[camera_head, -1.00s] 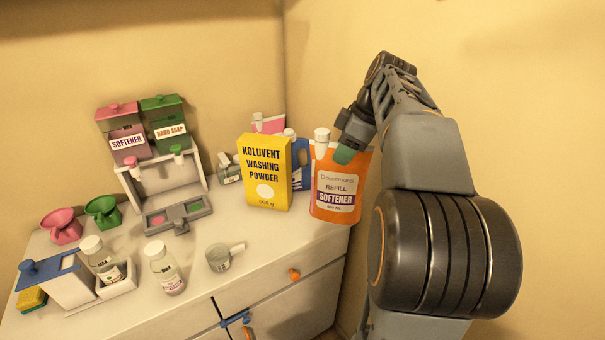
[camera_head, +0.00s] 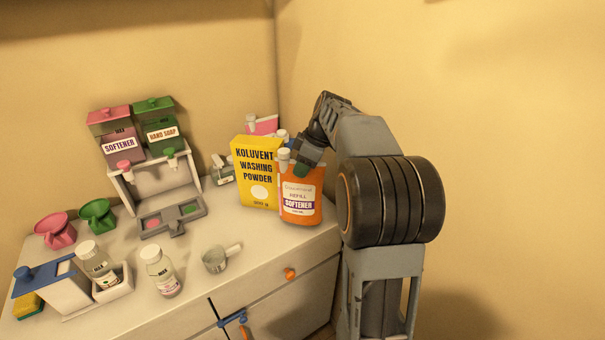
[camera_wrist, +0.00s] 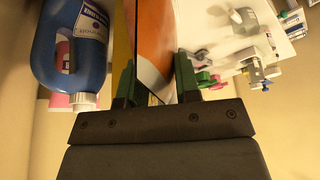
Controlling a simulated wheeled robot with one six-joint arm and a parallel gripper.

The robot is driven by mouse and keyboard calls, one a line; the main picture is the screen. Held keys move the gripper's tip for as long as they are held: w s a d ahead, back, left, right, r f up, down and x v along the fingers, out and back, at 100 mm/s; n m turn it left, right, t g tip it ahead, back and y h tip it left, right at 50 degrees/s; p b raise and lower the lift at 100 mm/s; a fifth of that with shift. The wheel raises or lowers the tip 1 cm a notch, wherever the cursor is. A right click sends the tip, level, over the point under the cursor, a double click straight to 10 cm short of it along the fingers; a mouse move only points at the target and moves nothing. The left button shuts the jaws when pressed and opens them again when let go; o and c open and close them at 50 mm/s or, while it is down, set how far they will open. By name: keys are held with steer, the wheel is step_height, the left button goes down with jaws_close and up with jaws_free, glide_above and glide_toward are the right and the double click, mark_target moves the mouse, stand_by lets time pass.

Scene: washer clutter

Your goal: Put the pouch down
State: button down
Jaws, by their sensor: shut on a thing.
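The orange softener refill pouch (camera_head: 301,196) with a white cap stands upright at the right end of the white counter, in front of the right edge of the yellow washing powder box. My gripper (camera_head: 306,165) is shut on the pouch's upper right part. In the wrist view the orange and white pouch (camera_wrist: 155,45) lies between the two green-tipped fingers (camera_wrist: 153,88). Whether the pouch's base touches the counter is hard to tell.
The yellow box (camera_head: 257,174) stands close at the pouch's left. A blue bottle (camera_wrist: 77,50) is beside the gripper in the wrist view. The counter (camera_head: 262,245) is clear in front of the pouch.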

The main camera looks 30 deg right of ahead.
steer(key=shift+f, duration=1.2)
steer(key=c, duration=0.8)
jaws_free()
steer(key=shift+s+f, duration=0.1)
steer(key=v, duration=1.2)
steer(key=shift+a, duration=0.1)
steer(key=s+a+f+m+h, duration=0.1)
steer(key=s+a+f+m, duration=0.2)
steer(key=s+a+f, duration=0.2)
steer(key=s+a+f+m+h, duration=0.1)
steer(key=s+a+f+m, duration=0.3)
steer(key=s+a+f, duration=0.1)
steer(key=s+a+f+m+t+h, duration=0.1)
steer(key=s+a+f+m, duration=0.2)
steer(key=s+a+f, duration=0.2)
steer(key=shift+s+a+h, duration=0.15)
steer(key=shift+s, duration=0.55)
steer(key=shift+s+a+h, duration=0.15)
steer(key=shift+s+a, duration=0.05)
steer(key=shift+s, duration=0.45)
